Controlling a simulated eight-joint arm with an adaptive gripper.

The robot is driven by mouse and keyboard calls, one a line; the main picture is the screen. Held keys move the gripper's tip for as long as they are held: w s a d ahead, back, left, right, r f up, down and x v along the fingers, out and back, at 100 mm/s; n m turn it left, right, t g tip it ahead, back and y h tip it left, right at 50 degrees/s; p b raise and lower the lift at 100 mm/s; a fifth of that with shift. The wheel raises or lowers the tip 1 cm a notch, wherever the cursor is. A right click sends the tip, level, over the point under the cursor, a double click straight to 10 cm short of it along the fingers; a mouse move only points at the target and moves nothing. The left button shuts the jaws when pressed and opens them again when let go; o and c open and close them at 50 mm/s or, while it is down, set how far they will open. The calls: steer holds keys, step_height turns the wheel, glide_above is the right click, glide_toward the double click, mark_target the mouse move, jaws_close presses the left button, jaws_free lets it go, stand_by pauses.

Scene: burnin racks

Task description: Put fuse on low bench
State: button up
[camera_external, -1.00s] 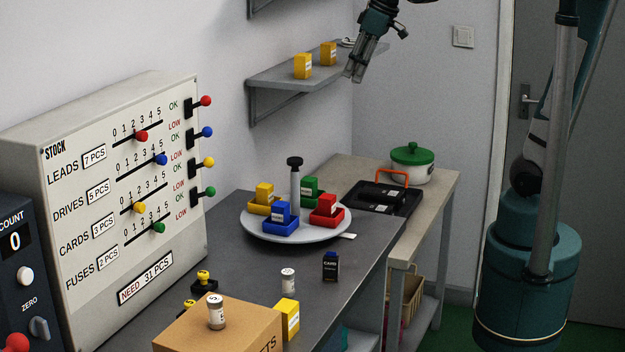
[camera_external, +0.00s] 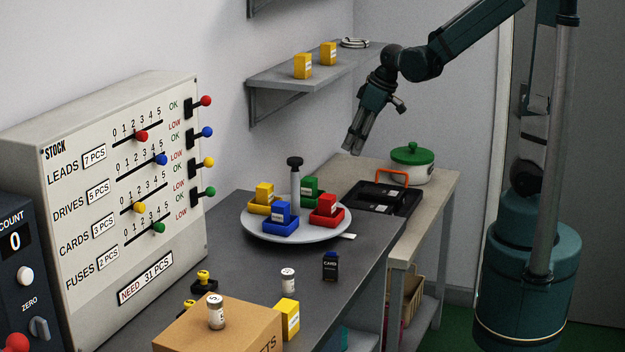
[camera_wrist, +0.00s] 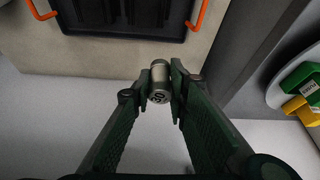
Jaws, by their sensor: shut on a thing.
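My gripper (camera_external: 352,147) points down in the air above the back of the pale-topped low bench (camera_external: 405,232). In the wrist view, my gripper (camera_wrist: 160,85) is shut on the fuse (camera_wrist: 160,82), a small grey cylinder with dark marking on its end. The fuse is too small to make out in the external view. The bench top also shows below the fingers in the wrist view (camera_wrist: 90,52). The fuse appears apart from the bench; its exact height cannot be told.
A black tray with an orange handle (camera_external: 398,195) and a green-lidded pot (camera_external: 411,163) stand on the low bench. The dark bench beside it holds a round plate of coloured blocks (camera_external: 285,238). A wall shelf (camera_external: 290,84) carries yellow boxes.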

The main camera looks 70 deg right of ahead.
step_height(320, 180, down, 16)
steer(key=shift+r, duration=0.1)
stand_by(0.5)
steer(key=shift+w, duration=0.1)
stand_by(0.4)
steer(key=shift+w+a+f+b, duration=0.25)
steer(key=shift+w+f+b, duration=0.2)
steer(key=shift+w, duration=2.5)
steer(key=shift+w+a+f+b, duration=0.25)
steer(key=shift+w+b, duration=0.2)
steer(key=shift+w, duration=2.55)
steer(key=shift+w+a+f+b, duration=0.2)
steer(key=shift+w+f+b, duration=0.25)
steer(key=shift+w, duration=2.5)
steer(key=shift+f+b, duration=0.6)
steer(key=shift+f, duration=1.75)
steer(key=shift+f, duration=0.1)
